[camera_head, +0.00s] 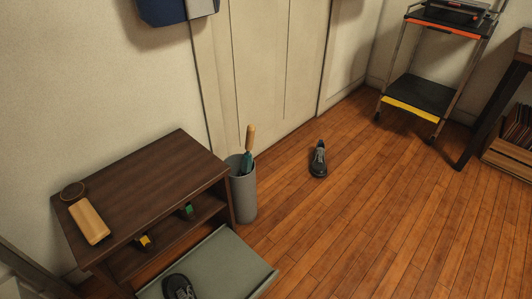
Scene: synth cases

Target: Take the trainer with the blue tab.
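One dark trainer (318,160) with a grey top stands alone on the wooden floor, in front of the pale door. Another dark trainer (178,287) is on the grey-green mat (232,262) at the bottom, cut by the picture's lower edge. On the shelf of the brown rack are two small dark things that may be shoe ends, one with a yellow patch (145,242) and one with a green patch (187,211). I cannot make out a blue tab on any of them. Neither of my grippers is in view.
The brown rack (150,175) carries a tan brush-like block (89,222) and a round dark dish (73,191). A grey bin (243,195) holding a wooden-handled thing (249,140) stands beside it. A trolley (418,95) stands at back right. The middle floor is clear.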

